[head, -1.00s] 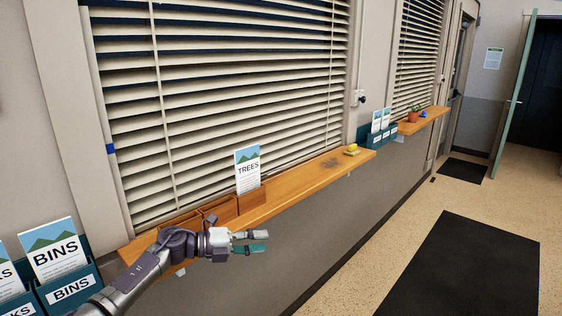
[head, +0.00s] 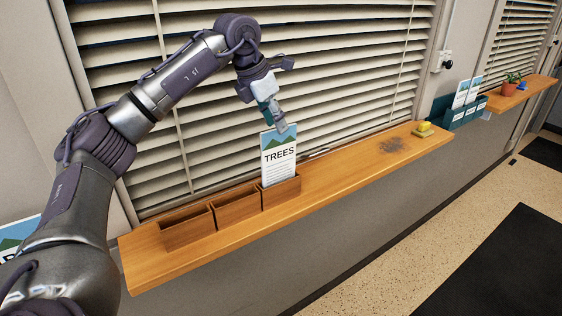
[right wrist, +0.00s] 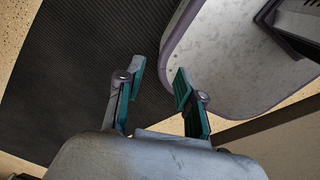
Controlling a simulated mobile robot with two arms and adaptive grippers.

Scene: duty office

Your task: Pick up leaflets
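A leaflet marked TREES (head: 279,160), white with a green and blue top, stands upright in the rightmost of three wooden holders (head: 282,193) on the wooden shelf. I cannot tell whether it is one sheet or a stack. My left gripper (head: 277,122) points down at its top edge, one fingertip overlapping that edge in the head view. Whether the fingers are closed on it is unclear. The other two holders (head: 187,229) look empty. My right gripper (right wrist: 158,78) is open and empty in the right wrist view, fingers apart above a dark mat.
Window blinds (head: 330,80) rise just behind the wooden shelf (head: 330,178). A yellow object (head: 424,129) and a dark smudge lie on its right part. Teal holders (head: 464,112) with leaflets and a potted plant (head: 510,87) are farther right. A dark mat (head: 500,265) covers the floor.

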